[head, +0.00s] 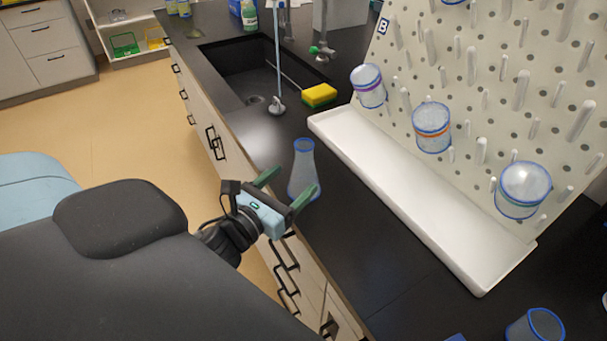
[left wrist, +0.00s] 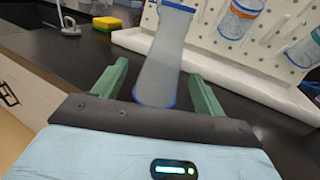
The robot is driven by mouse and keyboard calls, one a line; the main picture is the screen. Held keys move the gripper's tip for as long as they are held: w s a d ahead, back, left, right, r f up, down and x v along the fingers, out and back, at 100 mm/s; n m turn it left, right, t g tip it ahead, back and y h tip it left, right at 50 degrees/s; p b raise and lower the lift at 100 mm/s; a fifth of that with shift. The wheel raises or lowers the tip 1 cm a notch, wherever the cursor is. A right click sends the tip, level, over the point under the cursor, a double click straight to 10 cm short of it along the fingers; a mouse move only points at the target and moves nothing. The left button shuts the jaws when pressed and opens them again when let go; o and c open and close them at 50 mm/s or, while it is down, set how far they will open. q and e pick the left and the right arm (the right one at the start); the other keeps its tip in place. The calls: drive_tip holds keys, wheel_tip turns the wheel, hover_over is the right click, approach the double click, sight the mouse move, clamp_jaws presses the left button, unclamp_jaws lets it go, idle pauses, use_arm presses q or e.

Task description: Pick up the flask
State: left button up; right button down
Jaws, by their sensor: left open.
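The flask (head: 303,170) is clear with a blue rim and blue base edge. It stands upright on the black counter near its front edge. My left gripper (head: 287,186) is open, with its green fingers pointing toward the flask. In the left wrist view the flask (left wrist: 162,62) appears between the two fingers of the gripper (left wrist: 161,84), with a gap on each side. I cannot tell from the views how far the flask reaches in between the fingertips. My right gripper is not in view.
A white pegboard (head: 450,75) with several hanging beakers and a white drip tray (head: 410,195) stands right of the flask. Behind are a yellow sponge (head: 319,95) and a sink (head: 255,85). A blue-rimmed beaker (head: 535,328) stands at the bottom right. The counter (head: 375,270) before the tray is bare.

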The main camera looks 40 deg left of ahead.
sight(297, 177)
use_arm(q)
drive_tip(key=w, duration=0.3)
drive_tip(key=shift+w+d+r+p, duration=0.15)
drive_tip(key=shift+w+p, duration=0.15)
drive_tip(key=shift+w, duration=0.6)
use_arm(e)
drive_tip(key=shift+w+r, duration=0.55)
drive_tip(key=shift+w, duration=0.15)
use_arm(q)
drive_tip(key=c, duration=1.1)
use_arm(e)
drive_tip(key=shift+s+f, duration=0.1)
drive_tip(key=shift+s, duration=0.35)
